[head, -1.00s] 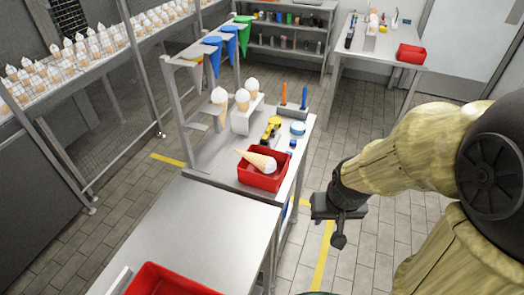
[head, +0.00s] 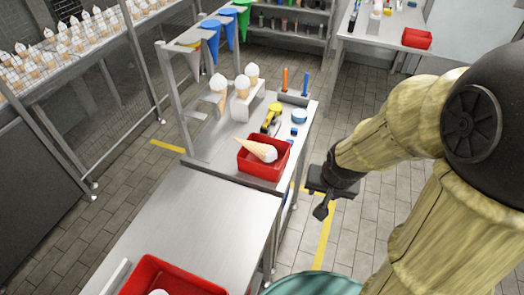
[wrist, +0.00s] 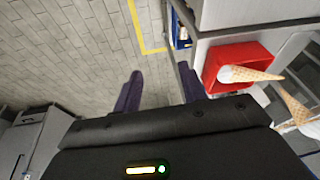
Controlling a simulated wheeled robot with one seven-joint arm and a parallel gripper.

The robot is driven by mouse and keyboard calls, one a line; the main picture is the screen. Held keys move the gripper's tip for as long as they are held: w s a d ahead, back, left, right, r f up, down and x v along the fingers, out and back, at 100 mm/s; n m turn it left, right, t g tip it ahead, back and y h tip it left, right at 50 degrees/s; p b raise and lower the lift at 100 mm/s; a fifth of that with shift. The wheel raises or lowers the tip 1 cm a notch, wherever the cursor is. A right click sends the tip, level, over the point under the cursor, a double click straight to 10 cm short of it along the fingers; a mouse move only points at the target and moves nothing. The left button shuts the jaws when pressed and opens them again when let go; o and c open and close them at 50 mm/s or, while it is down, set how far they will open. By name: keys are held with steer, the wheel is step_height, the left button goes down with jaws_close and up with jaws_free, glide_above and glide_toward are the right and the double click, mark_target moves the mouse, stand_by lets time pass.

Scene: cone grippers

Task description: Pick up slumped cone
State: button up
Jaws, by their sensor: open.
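The slumped cone (head: 257,149) lies tilted in a red bin (head: 272,168) on the steel worktable, its pointed end over the left rim and its white top to the right. It also shows in the wrist view (wrist: 254,75), leaning across the red bin (wrist: 234,53). My gripper (head: 321,210) hangs to the right of the table, apart from the bin and cone. In the wrist view my gripper (wrist: 162,92) has its two dark fingers spread with nothing between them, over the floor.
Three upright cones stand behind the bin, among them one in a white holder (head: 242,107). A yellow tool (head: 271,118) and a blue-topped tub (head: 299,116) lie near the bin. Another red bin (head: 140,283) is at the near front. Tiled floor is open right of the table.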

steer(key=w+a+r+m+t+y, duration=0.2)
steer(key=w+a+m+t+y, duration=0.3)
steer(key=w+a+m, duration=0.6)
steer(key=m+y, duration=0.1)
steer(key=m, duration=0.5)
steer(key=shift+m+t, duration=0.3)
steer(key=shift+w, duration=0.1)
glide_toward(251, 146)
steer(key=x, duration=0.3)
steer(key=shift+w+a+f+b, duration=0.1)
steer(key=shift+w+a+b, duration=0.1)
steer(key=shift+w+b, duration=0.15)
steer(key=shift+p+x, duration=0.65)
steer(key=shift+x, duration=2)
steer(key=shift+d+f, duration=0.1)
